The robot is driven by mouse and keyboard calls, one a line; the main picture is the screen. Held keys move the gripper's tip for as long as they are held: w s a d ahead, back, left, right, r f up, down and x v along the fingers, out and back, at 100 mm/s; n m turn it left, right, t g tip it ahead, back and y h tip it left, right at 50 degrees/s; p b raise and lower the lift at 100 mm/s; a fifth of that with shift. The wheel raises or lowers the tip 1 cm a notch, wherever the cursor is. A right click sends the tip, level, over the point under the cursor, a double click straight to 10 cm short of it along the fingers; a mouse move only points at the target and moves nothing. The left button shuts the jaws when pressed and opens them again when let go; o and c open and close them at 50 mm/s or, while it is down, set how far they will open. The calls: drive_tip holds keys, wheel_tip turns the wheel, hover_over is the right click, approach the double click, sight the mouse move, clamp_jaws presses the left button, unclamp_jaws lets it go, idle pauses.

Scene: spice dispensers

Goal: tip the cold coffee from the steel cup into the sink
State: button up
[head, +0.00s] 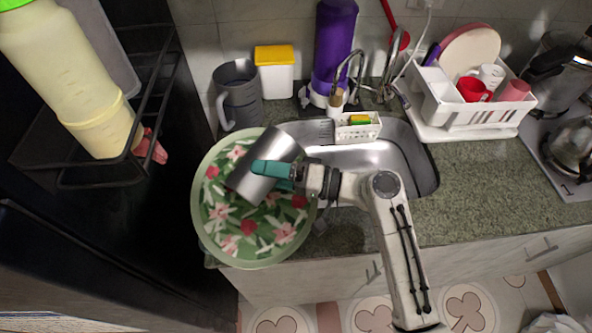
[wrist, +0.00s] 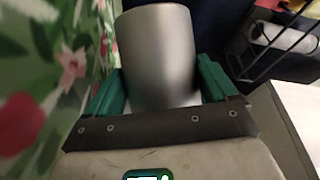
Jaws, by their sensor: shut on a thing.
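My gripper (head: 274,170) is shut on the steel cup (head: 266,153), with its green fingers around the cup's side. The cup is tilted and held over the green flowered basin (head: 232,248), left of the sink (head: 408,158). In the wrist view the cup (wrist: 158,55) sits between the two green fingers of my gripper (wrist: 162,88). The cup's inside is hidden, so I cannot see any coffee. The basin covers the left part of the sink area.
A grey pitcher (head: 238,95), a yellow-lidded container (head: 275,75) and a purple bottle (head: 333,45) stand behind. A sponge caddy (head: 358,133) sits at the sink's back edge, below the faucet (head: 350,70). A white dish rack (head: 480,115) stands right. The right counter front (head: 490,200) is clear.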

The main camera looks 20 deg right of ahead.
drive_tip(key=shift+s+a+f+n+g+h, duration=0.15)
drive_tip(key=shift+n+h, duration=0.1)
drive_tip(key=shift+n, duration=0.3)
drive_tip(key=shift+a+n+g+h, duration=0.15)
drive_tip(key=shift+n+h, duration=0.1)
drive_tip(key=shift+n, duration=0.3)
drive_tip(key=n+h, duration=0.2)
drive_tip(key=n, duration=0.1)
drive_tip(key=shift+d+r+n+p, duration=0.2)
drive_tip(key=shift+r+n+p, duration=0.1)
drive_tip(key=shift+r, duration=0.1)
drive_tip(key=shift+s+a+r+n+h+p, duration=0.25)
drive_tip(key=shift+a+r+n+h+p, duration=0.15)
drive_tip(key=shift+a+n+h+p, duration=0.35)
drive_tip(key=shift+s+a+f+n+h+b, duration=0.1)
drive_tip(key=shift+s+f+n+h+b, duration=0.05)
drive_tip(key=shift+f+n+h+b, duration=0.5)
drive_tip(key=shift+s+a+f+n+h, duration=0.1)
drive_tip(key=shift+a+f+n+h, duration=0.15)
drive_tip(key=shift+n+h, duration=0.5)
drive_tip(key=shift+r+p, duration=1.65)
drive_tip(key=shift+r, duration=0.8)
